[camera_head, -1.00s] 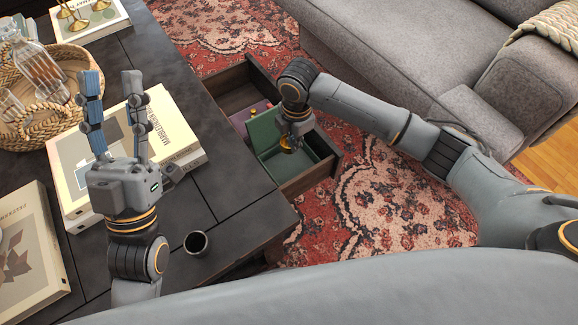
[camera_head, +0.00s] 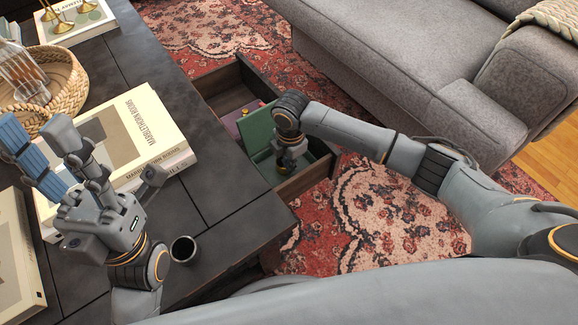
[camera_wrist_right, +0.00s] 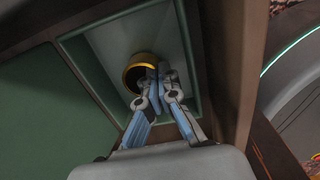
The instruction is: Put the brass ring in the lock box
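The lock box (camera_head: 256,133) is green, with its lid standing open, and sits inside the pulled-out drawer. My right gripper (camera_head: 284,168) points down into the box's open compartment. In the right wrist view the brass ring (camera_wrist_right: 133,77) is at the tips of my right gripper (camera_wrist_right: 157,72), whose fingers are close together on its near rim. The ring is inside the box walls (camera_wrist_right: 102,44); whether it touches the floor I cannot tell. In the head view the ring is mostly hidden by the gripper. My left gripper (camera_head: 36,126) is open and empty above the table.
The drawer (camera_head: 236,84) extends from the dark table (camera_head: 215,170) over a red patterned rug (camera_head: 370,215). A purple item (camera_head: 232,122) lies in it beside the box. A grey sofa (camera_head: 400,60) stands at right.

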